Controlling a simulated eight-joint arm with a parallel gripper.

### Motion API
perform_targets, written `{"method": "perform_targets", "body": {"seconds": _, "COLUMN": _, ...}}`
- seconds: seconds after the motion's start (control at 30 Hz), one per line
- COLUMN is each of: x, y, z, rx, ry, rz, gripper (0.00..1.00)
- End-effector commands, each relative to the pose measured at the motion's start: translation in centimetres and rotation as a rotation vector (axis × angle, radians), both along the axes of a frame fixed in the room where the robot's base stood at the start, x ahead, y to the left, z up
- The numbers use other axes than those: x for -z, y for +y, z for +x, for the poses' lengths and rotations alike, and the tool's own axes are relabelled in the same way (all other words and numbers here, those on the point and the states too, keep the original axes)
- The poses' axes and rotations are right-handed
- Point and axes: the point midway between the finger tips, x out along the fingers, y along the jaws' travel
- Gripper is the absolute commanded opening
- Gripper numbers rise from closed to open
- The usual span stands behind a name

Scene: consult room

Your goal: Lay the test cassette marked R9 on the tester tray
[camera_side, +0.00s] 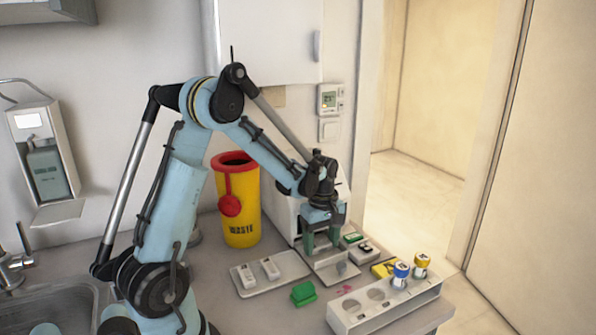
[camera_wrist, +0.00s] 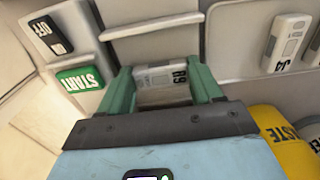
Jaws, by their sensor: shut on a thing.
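The white cassette marked R9 (camera_wrist: 160,76) is between the green fingers of my gripper (camera_wrist: 162,88) in the wrist view. My gripper (camera_side: 322,240) is shut on it. In the side view the cassette is hidden by the fingers. The pale tester tray (camera_side: 345,275) lies just below and in front of the fingers, before the white tester (camera_side: 283,210). I cannot tell whether the cassette touches the tray. In the wrist view a green START button (camera_wrist: 80,79) and a black OFF button (camera_wrist: 50,36) are left of the fingers.
A tray (camera_side: 247,289) at left holds two white cassettes; one marked J4 (camera_wrist: 287,42) shows in the wrist view. A green block (camera_side: 303,293), a white rack (camera_side: 385,311) with capped bottles and a yellow waste bin (camera_side: 240,205) stand nearby.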

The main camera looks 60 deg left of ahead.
Motion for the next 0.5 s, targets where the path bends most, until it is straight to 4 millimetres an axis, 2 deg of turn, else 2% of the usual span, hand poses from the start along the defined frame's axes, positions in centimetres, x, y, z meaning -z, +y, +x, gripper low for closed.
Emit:
{"method": "perform_targets", "body": {"seconds": 0.07, "x": 0.24, "y": 0.00, "z": 0.02, "rx": 0.000, "ry": 0.000, "rz": 0.000, "gripper": 0.36}}
{"method": "perform_targets", "body": {"seconds": 0.1, "x": 0.19, "y": 0.00, "z": 0.02, "rx": 0.000, "ry": 0.000, "rz": 0.000, "gripper": 0.71}}
{"method": "perform_targets", "body": {"seconds": 0.23, "x": 0.18, "y": 0.00, "z": 0.01, "rx": 0.000, "ry": 0.000, "rz": 0.000, "gripper": 0.90}}
{"method": "perform_targets", "body": {"seconds": 0.5, "x": 0.14, "y": 0.00, "z": 0.01, "rx": 0.000, "ry": 0.000, "rz": 0.000, "gripper": 0.90}}
